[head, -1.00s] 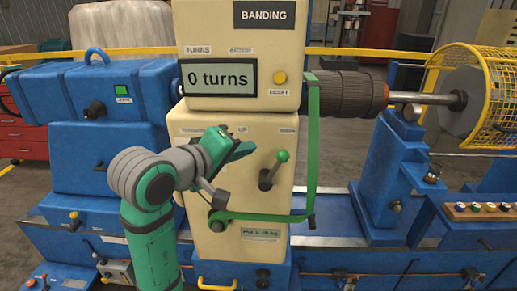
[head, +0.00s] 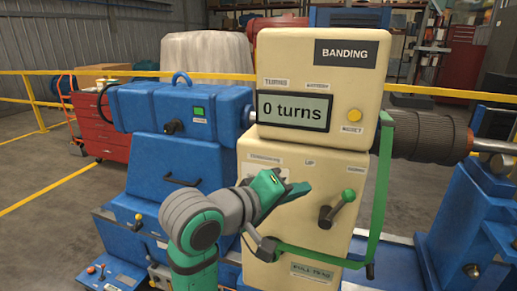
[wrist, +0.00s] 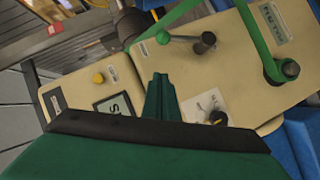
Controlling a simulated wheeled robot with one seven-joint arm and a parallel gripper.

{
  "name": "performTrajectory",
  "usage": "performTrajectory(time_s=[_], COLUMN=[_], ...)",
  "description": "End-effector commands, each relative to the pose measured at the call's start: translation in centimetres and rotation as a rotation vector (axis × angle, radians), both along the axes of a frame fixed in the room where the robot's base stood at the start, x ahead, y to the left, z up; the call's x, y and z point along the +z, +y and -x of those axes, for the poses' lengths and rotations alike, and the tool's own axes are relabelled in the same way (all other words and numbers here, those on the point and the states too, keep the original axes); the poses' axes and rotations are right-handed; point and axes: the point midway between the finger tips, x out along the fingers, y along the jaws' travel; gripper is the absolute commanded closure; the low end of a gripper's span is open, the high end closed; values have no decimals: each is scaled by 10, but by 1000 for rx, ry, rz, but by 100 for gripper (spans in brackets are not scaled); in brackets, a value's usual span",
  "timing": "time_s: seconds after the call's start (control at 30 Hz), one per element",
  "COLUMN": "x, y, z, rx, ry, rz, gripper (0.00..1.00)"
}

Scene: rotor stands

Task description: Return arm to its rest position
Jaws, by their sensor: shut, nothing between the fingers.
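My gripper (head: 290,192) is shut and empty, in front of the lower cream panel of the banding machine (head: 320,165). It points up and to the right, left of the green-knobbed lever (head: 337,208). I cannot tell from these views whether the fingertips touch the panel. My green and grey arm comes up from the bottom of the head view.
The display (head: 293,110) reads 0 turns, beside a yellow button (head: 354,115). A green band (head: 381,190) runs down the machine's right side. A blue motor unit (head: 180,105) stands to the left, a dark ribbed roller (head: 430,134) to the right. A yellow rail (head: 40,72) crosses behind.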

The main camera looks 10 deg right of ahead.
Motion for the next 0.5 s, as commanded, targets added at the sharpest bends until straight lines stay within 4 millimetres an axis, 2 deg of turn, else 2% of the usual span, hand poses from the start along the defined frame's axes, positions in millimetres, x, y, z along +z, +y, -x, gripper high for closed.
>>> performTrajectory(time_s=[0.03, 0.23, 0.5], x=[-15, -67, -146], y=[-1, 0, 12], z=[-5, -24, -34], rx=[10, 81, 218], ry=[6, -14, -47], rz=[26, 124, 192], gripper=[100, 100, 100])
